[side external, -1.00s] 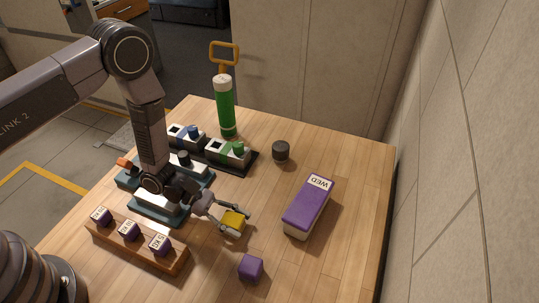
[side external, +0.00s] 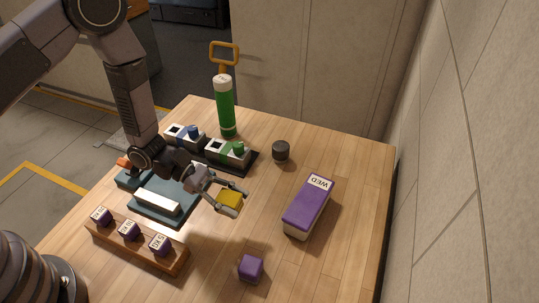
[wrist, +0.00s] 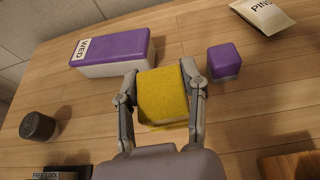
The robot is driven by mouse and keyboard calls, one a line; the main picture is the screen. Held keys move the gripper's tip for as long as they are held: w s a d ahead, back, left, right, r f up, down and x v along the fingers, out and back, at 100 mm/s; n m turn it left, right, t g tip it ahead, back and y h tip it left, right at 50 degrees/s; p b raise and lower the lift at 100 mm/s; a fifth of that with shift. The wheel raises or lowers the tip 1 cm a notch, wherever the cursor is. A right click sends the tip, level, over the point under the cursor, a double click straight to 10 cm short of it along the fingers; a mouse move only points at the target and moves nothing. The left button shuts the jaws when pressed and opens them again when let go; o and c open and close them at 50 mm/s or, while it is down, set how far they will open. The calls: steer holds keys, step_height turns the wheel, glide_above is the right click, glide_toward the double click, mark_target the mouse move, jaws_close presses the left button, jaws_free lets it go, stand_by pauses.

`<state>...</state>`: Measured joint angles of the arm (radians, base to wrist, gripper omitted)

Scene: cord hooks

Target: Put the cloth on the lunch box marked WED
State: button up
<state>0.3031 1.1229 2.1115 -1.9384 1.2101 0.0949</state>
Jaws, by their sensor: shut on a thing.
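My gripper (side external: 226,194) is shut on a yellow block-shaped piece (side external: 230,200) that looks like a sponge or folded cloth. It also shows between my fingers in the wrist view (wrist: 164,96). It is held up above the table, left of the lunch box. The lunch box marked WED (side external: 308,207) has a purple lid and a pale body, and lies on the right side of the table. In the wrist view the lunch box (wrist: 112,50) is beyond my fingers, to the upper left. Its lid top is bare.
A purple cube (side external: 251,267) sits near the front. A dark round knob (side external: 281,151) stands behind the lunch box. A wooden rack (side external: 140,247) with labelled purple cubes is at front left. A green bottle (side external: 226,107) stands at the back. Bare table lies between gripper and lunch box.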

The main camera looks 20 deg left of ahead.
steer(key=d+r, duration=0.4)
steer(key=r, duration=0.7)
glide_above(315, 200)
steer(key=f, duration=0.8)
steer(key=shift+s+a+f, duration=0.15)
steer(key=shift+s+a, duration=0.25)
steer(key=shift+w+d+f, duration=0.25)
steer(key=shift+w+f, duration=0.05)
steer(key=shift+f, duration=0.15)
steer(key=shift+w+d+f, duration=0.1)
steer(key=shift+f, duration=1.55)
steer(key=shift+f, duration=0.1)
steer(key=o, duration=1.1)
steer(key=shift+o, duration=0.2)
